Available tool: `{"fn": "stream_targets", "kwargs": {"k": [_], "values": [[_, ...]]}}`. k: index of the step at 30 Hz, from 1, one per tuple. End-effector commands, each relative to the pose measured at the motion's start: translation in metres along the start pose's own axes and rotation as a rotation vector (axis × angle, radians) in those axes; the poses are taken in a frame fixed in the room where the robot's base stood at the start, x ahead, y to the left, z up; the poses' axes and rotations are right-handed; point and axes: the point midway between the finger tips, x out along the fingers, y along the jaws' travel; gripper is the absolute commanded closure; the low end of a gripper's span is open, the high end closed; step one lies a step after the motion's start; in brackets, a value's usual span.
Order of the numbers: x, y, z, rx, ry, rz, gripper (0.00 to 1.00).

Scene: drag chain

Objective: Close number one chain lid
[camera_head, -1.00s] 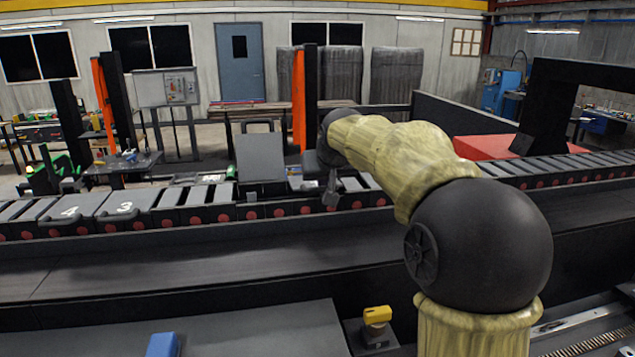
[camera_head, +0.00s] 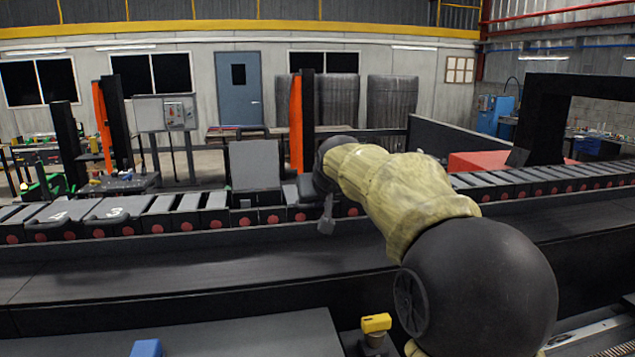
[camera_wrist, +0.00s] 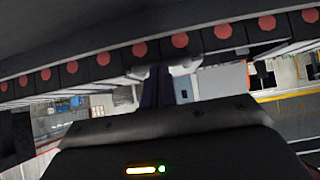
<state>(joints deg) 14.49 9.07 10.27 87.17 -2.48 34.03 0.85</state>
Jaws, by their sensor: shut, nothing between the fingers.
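The drag chain (camera_head: 175,222) runs across the head view, a dark row of links with red round marks. Closed lids numbered 4 (camera_head: 62,213) and 3 (camera_head: 114,208) lie flat at its left. A dark grey lid (camera_head: 254,165) stands raised near the middle; I can read no number on it. My gripper (camera_head: 326,222) hangs to the right of this raised lid, in front of the chain's near side. In the wrist view my gripper (camera_wrist: 157,85) is shut and empty, with the chain's red marks beyond it. My arm hides part of the chain right of the raised lid.
Orange and black posts (camera_head: 301,120) stand behind the chain. A long dark ledge (camera_head: 150,270) runs along its near side. A black arch (camera_head: 540,120) and a red box (camera_head: 485,160) are at the right. A yellow-topped fixture (camera_head: 376,323) is low in front.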

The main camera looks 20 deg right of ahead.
Motion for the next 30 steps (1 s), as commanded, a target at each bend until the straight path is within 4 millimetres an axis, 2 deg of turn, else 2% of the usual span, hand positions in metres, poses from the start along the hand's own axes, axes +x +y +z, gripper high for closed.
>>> {"fn": "stream_targets", "kwargs": {"k": [12,25,30], "values": [[-0.010,-0.001,-0.012,-0.001,0.000,-0.001,1.00],[-0.011,-0.001,-0.013,-0.001,0.001,-0.001,1.00],[-0.019,-0.001,-0.021,-0.001,0.001,-0.001,1.00]]}}
